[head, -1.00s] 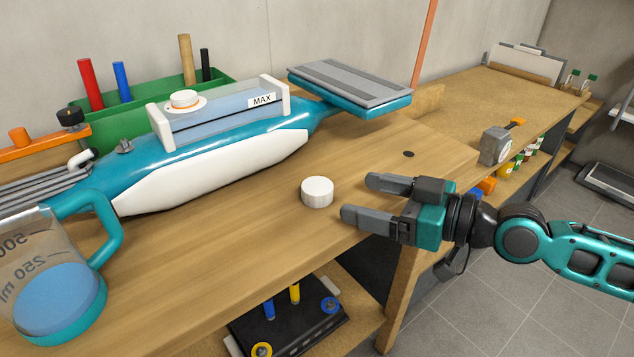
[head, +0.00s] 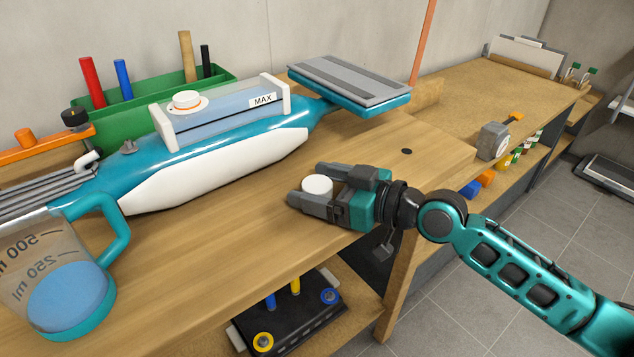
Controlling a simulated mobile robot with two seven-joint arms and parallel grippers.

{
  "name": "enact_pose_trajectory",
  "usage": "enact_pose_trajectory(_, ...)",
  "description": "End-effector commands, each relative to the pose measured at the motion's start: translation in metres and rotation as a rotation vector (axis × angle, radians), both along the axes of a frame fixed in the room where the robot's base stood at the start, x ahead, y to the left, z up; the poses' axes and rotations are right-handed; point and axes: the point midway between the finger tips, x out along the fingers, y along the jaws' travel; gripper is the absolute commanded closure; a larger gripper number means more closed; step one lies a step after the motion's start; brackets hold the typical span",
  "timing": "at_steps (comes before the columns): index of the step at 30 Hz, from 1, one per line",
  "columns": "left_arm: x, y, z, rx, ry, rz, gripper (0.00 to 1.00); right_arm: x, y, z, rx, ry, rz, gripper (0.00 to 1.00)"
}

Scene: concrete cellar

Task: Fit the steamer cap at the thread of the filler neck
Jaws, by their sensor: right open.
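The white round cap (head: 317,185) sits on the wooden bench top between the fingers of my right gripper (head: 309,184). The fingers are open, one on the far side of the cap and one on the near side. Whether either finger touches it, I cannot tell. The teal and white steamer (head: 215,165) lies on the bench to the left. Its clear blue tank (head: 225,118) carries a "MAX" label. A short white round filler neck (head: 187,99) with an orange ring at its base stands on top of the tank. Its thread is too small to make out. My left gripper is not in view.
A measuring jug (head: 70,285) with blue liquid stands at the front left. A green tool box (head: 150,124) is behind the steamer. A black tray (head: 300,322) is on the shelf below. The bench between steamer and cap is clear.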

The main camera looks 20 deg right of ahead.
Motion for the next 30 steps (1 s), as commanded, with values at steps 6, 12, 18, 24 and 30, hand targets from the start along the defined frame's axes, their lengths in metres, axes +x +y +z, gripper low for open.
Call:
enact_pose_trajectory(6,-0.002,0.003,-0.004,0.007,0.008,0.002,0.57,0.015,0.014,-0.003,0.001,-0.001,-0.001,0.21)
enact_pose_trajectory(12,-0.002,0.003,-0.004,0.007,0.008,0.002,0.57,0.016,0.014,-0.004,-0.002,0.001,-0.001,0.21)
enact_pose_trajectory(18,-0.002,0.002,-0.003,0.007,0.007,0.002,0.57,0.016,0.014,-0.004,-0.002,0.0,-0.002,0.33)
enact_pose_trajectory(24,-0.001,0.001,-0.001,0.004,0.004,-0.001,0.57,0.016,0.014,-0.004,-0.002,0.0,-0.002,0.53)
enact_pose_trajectory(30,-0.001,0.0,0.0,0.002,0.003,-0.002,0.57,0.016,0.014,-0.004,-0.002,0.0,-0.002,0.72)
